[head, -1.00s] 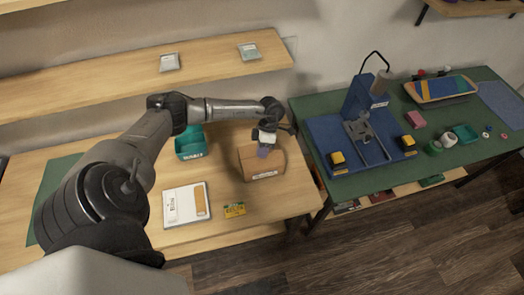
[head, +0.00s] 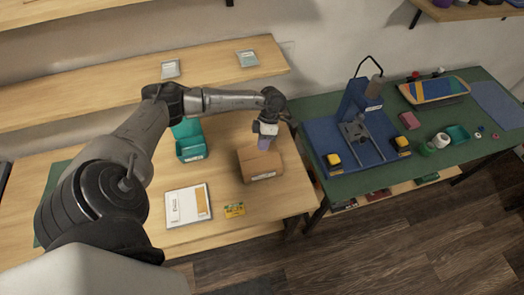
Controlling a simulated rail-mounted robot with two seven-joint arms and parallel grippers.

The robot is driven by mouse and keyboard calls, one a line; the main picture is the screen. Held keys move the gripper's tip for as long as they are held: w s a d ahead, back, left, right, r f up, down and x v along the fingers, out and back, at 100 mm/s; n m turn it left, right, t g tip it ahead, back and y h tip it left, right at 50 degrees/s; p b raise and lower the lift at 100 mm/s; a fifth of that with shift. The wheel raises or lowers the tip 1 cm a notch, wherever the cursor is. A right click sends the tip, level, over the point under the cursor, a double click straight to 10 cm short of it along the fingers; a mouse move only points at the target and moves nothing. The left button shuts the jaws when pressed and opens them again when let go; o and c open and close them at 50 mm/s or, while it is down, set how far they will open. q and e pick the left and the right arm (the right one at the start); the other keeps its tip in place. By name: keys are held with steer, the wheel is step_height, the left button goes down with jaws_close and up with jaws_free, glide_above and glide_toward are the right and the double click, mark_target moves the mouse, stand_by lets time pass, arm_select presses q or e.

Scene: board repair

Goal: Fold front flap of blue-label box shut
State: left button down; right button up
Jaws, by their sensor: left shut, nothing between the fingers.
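A small brown cardboard box (head: 260,166) stands on the wooden table near its right end. A pale label (head: 263,176) shows low on its front face; its colour is too small to tell. The top of the box looks mostly covered, but single flaps cannot be made out. My left gripper (head: 264,145) is shut and empty, pointing down at the back edge of the box. Whether its fingertips touch the box cannot be told. My right gripper is not in view.
A teal bin (head: 188,142) stands left of the box. A green bench (head: 380,178) with a blue fixture (head: 335,135) stands to the right, across a gap.

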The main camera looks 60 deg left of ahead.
mark_target(261, 160)
arm_select(q)
step_height(261, 160, up, 6)
steer(key=w+a+r+n+t+b, duration=0.1)
steer(key=w+a+n+t+b, duration=0.3)
steer(key=n, duration=0.6)
steer(key=s+d+f+n+b, duration=0.1)
steer(key=f+n, duration=0.2)
steer(key=f, duration=0.1)
steer(key=s+d+f+n+b, duration=0.1)
steer(key=s+f+n+b, duration=0.1)
steer(key=f+n, duration=0.1)
steer(key=s+d+f+n+b, duration=0.1)
steer(key=s+d+f+n, duration=0.1)
steer(key=f, duration=0.3)
steer(key=shift+n+y+b, duration=0.3)
steer(key=shift+n+b, duration=0.05)
steer(key=shift+n, duration=0.35)
steer(key=shift+a+f, duration=0.1)
steer(key=shift+f, duration=1)
